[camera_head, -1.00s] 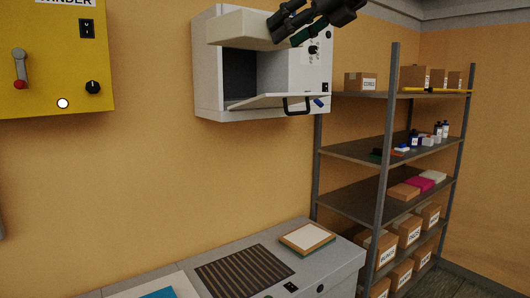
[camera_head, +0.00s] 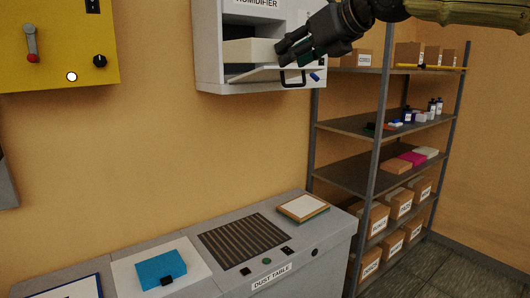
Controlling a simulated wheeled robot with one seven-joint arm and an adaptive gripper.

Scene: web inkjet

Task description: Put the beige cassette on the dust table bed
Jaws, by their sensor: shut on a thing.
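The beige cassette (camera_head: 250,51) is a pale flat block at the opening of the humidifier cabinet (camera_head: 208,50), top centre. Its left part shows against the dark interior. I cannot tell how far inside it is. My gripper (camera_head: 287,52), dark with jointed fingers, comes from the upper right and is shut on the cassette's right end. The fingers hide that end. The dust table (camera_head: 330,246) stands below. Its bed is a dark slatted grille (camera_head: 243,240) in the grey top, bare and well below my gripper.
The cabinet's lowered door (camera_head: 262,76) with a dark handle juts out under the cassette. A framed pale panel (camera_head: 303,207) lies right of the grille, and a blue block (camera_head: 160,269) on a white sheet to its left. A shelf rack (camera_head: 375,150) stands right.

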